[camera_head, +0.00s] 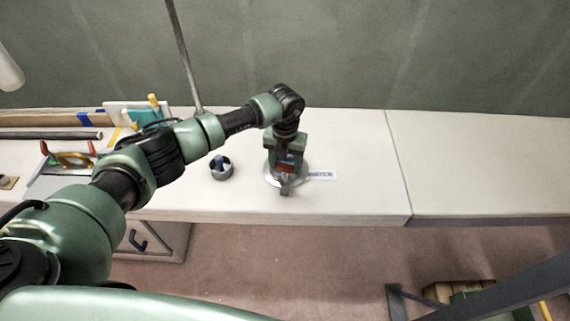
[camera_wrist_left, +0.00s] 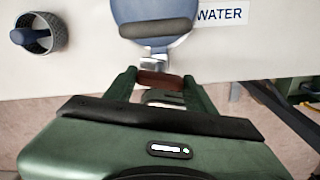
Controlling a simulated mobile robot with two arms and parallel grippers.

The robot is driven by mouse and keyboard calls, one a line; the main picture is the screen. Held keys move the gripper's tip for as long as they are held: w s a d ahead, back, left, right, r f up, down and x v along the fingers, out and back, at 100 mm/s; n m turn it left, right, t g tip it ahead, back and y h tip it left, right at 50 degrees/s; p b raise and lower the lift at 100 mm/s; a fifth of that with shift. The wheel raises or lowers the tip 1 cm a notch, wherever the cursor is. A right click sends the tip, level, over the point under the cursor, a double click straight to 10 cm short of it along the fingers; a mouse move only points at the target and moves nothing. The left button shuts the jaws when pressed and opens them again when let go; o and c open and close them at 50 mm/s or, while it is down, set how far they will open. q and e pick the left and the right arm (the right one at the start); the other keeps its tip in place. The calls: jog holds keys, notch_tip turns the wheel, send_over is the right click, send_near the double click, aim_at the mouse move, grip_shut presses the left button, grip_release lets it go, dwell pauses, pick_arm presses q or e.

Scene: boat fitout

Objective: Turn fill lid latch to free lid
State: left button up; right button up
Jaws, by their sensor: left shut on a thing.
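The round blue-grey fill lid (camera_wrist_left: 175,45) with a dark bar handle (camera_wrist_left: 158,27) lies on the white counter, next to a label (camera_wrist_left: 222,14) reading WATER. In the head view the lid (camera_head: 301,181) shows only in part beneath my gripper. The latch (camera_wrist_left: 155,61) is a metal piece at the lid's near edge, with a reddish-brown part (camera_wrist_left: 160,80) between my fingers. My left gripper (camera_head: 287,170) points down over it and is shut on the latch; the fingers also show in the left wrist view (camera_wrist_left: 158,84). The latch's exact angle is hard to tell. My right gripper is out of view.
A dark round cup (camera_head: 221,169) with a blue item inside stands left of the lid. Tools and a tray (camera_head: 62,165) lie at the counter's left. A grey rod (camera_head: 185,55) rises behind my arm. The counter right of the label is clear.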

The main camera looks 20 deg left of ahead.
pick_arm(q)
jog(key=shift+w+r+n, duration=0.1)
jog(key=shift+n, duration=1.1)
jog(key=o, duration=1.1)
notch_tip(320, 180, up, 8)
jog(key=shift+f+b, duration=0.1)
jog(key=shift+b, duration=0.9)
